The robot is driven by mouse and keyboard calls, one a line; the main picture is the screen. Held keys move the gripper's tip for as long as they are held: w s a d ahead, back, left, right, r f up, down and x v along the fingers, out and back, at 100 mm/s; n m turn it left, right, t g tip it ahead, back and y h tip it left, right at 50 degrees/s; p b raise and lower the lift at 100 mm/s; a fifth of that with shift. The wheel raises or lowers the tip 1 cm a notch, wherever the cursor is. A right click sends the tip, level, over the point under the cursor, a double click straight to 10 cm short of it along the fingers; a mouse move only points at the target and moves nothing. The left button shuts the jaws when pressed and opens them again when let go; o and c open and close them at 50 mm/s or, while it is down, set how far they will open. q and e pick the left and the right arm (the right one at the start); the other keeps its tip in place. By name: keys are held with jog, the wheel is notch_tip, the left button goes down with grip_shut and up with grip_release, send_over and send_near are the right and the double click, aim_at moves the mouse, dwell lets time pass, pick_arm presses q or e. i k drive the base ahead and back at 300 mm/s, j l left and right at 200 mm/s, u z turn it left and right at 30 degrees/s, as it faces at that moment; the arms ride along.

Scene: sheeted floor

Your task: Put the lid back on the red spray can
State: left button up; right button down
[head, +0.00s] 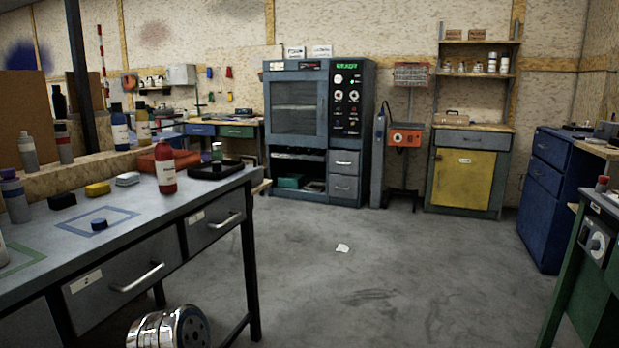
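A small dark blue round cap (99,224) lies on the bench inside a blue taped square, apart from the can. I cannot tell for sure whether this is the can's lid. Neither of my grippers shows in the head view.
A yellow block (97,189), a pale block (127,179), a black block (62,201) and a black tray (214,170) also sit on the bench. Several bottles stand around its back. The grey floor (390,290) is mostly open. A green bench (585,270) bounds the right.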

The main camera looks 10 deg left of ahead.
aim_at(164, 157)
jog(key=i+l+z, duration=0.1)
jog(key=i, duration=0.55)
jog(key=i+l+z, duration=0.1)
jog(key=i, duration=0.55)
jog(key=i+l+u, duration=0.1)
jog(key=i+u, duration=0.35)
jog(key=i+l+u, duration=0.2)
jog(key=u, duration=0.3)
jog(key=i+l+u, duration=0.7)
jog(key=l+u, duration=0.25)
jog(key=i+l+u, duration=0.15)
jog(key=l+u, duration=0.3)
